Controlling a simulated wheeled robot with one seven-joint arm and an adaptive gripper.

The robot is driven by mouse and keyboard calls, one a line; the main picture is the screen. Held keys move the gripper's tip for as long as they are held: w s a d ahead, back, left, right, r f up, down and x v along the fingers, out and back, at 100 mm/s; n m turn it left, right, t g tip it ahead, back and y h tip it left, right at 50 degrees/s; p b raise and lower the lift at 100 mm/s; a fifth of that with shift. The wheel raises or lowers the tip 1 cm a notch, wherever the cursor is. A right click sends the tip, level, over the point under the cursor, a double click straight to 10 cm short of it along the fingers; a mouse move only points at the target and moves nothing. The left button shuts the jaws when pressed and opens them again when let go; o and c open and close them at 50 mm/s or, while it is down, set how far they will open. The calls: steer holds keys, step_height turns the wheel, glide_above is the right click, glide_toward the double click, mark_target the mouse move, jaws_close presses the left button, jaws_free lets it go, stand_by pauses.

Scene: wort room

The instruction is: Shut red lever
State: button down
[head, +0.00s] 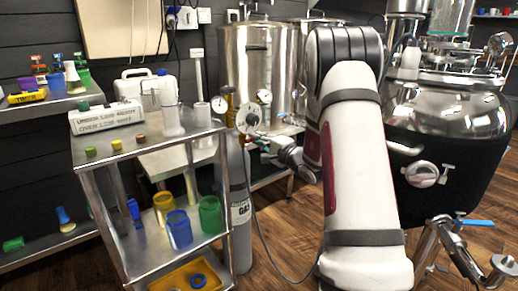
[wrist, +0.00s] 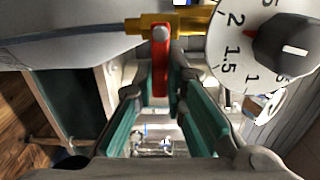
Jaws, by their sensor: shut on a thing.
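The red lever (wrist: 160,68) shows in the wrist view at the top middle, below a brass valve fitting (wrist: 190,22). It points down the picture, roughly square to the brass pipe. My gripper (wrist: 165,92) is shut on the red lever, with its teal-padded fingers on either side of it. In the head view my gripper (head: 268,143) is at the gas cylinder's top, beside the regulator; the lever is too small or hidden to make out there.
A dial with numbers (wrist: 262,48) sits just right of the lever. A grey gas cylinder (head: 240,215) stands beside a steel cart (head: 150,155) with jars and caps. Steel tanks (head: 245,65) stand behind, and a large kettle (head: 445,110) is on the right. Wooden floor is open in front.

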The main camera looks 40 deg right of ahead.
stand_by(0.5)
steer(key=c, duration=1.6)
jaws_free()
steer(key=shift+s, duration=0.1)
steer(key=s, duration=1.2)
steer(key=shift+d, duration=0.15)
